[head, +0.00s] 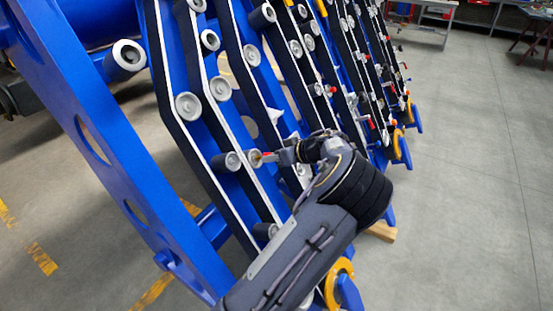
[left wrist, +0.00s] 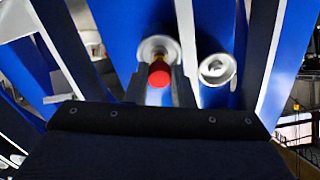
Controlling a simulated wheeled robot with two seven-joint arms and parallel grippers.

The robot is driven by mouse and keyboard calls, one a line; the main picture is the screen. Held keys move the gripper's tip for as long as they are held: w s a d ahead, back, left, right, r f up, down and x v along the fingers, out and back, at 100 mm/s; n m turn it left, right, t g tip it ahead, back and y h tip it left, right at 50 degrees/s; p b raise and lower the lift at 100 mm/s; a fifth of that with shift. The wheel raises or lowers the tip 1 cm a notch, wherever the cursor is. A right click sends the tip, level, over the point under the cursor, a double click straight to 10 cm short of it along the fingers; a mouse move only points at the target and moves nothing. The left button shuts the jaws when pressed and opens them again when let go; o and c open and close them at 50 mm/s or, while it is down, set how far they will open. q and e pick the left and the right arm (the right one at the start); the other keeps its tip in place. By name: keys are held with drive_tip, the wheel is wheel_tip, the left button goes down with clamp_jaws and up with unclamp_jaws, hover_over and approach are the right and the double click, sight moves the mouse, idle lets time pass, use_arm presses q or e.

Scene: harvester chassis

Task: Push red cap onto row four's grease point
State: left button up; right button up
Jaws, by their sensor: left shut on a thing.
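My left gripper (head: 268,158) is at a pale roller end (head: 255,159) on one of the belt rows, its fingers pointing left. It is shut on a red cap, which shows as a small red spot between the fingertips. In the left wrist view the red cap (left wrist: 159,73) sits between the two dark fingers, in front of a grey roller (left wrist: 158,48). A brass-coloured bit shows just behind the cap. Whether the cap touches the grease point or is seated on it, I cannot tell. My right gripper is not in view.
A second pale roller (left wrist: 217,69) is close to the right finger. Blue frame plates (head: 110,160) and black belts with more rollers stand around the gripper. Other red pieces (head: 332,89) show on farther rows. Open grey floor (head: 470,190) lies right.

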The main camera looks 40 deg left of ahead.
use_arm(q)
drive_tip(key=shift+a+f, duration=0.1)
drive_tip(key=shift+a, duration=0.05)
drive_tip(key=shift+b, duration=0.8)
idle(1.5)
drive_tip(key=shift+b+x, duration=0.7)
drive_tip(key=shift+x, duration=0.45)
drive_tip(key=o, duration=1)
drive_tip(key=v, duration=0.8)
drive_tip(key=shift+a, duration=0.1)
